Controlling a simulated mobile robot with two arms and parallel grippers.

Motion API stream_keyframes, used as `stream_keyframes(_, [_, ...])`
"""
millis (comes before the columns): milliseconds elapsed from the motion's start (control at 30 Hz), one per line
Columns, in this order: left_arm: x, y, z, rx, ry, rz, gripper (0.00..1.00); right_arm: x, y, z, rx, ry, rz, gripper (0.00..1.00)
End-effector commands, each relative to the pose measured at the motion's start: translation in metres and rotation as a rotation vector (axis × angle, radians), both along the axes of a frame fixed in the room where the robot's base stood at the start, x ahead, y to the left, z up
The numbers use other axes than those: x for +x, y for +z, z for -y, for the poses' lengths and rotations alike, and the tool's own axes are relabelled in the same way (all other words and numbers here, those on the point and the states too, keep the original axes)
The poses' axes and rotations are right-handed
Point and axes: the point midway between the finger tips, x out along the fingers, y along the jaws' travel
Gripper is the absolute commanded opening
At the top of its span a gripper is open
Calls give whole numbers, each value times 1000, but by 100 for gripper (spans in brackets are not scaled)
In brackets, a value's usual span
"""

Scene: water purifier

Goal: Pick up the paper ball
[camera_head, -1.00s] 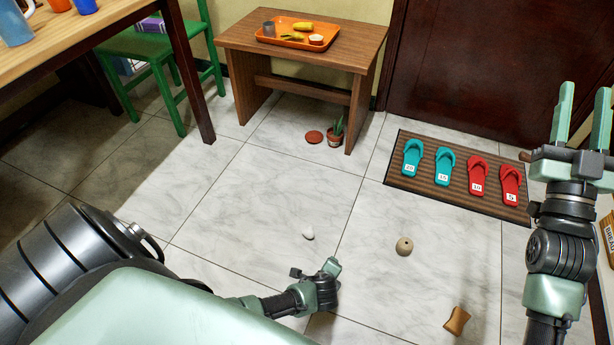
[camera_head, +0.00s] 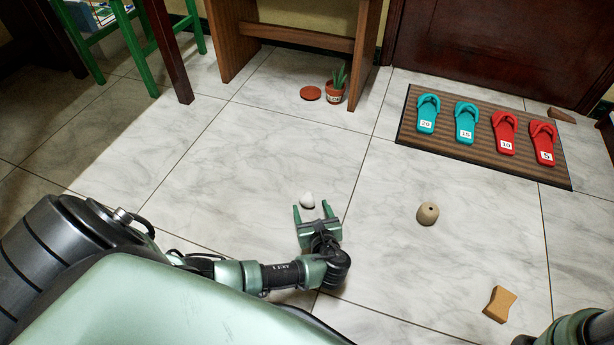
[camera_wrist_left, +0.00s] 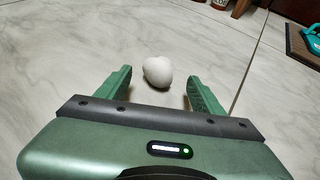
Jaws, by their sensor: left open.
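The paper ball (camera_head: 307,200) is a small white lump on the marble-look tile floor. My left gripper (camera_head: 312,208) is low over the floor and open, its green fingers pointing at the ball. In the left wrist view the ball (camera_wrist_left: 157,71) lies just beyond and between the fingertips of the left gripper (camera_wrist_left: 160,82), nearer the left finger. The fingers do not hold it. My right gripper is out of the head view; only a piece of that arm shows at the lower right corner.
A beige round object with a hole (camera_head: 428,213) and a brown block (camera_head: 499,304) lie to the right. A striped mat (camera_head: 480,153) with several numbered flip-flops is at the back right. A potted plant (camera_head: 335,92) stands by the wooden table (camera_head: 237,50). Floor around the ball is clear.

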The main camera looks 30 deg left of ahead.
Motion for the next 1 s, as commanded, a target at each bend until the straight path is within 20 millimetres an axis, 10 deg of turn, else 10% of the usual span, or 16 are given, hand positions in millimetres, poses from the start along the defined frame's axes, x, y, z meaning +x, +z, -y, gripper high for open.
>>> stream_keyframes(433, [31, -18, -33, -1, 1, 3, 67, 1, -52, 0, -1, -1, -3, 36])
stream_keyframes(833, [37, -17, -40, -3, 0, 0, 67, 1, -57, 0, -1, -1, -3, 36])
stream_keyframes(1000, [37, -17, -40, -3, 1, 0, 23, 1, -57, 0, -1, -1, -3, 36])
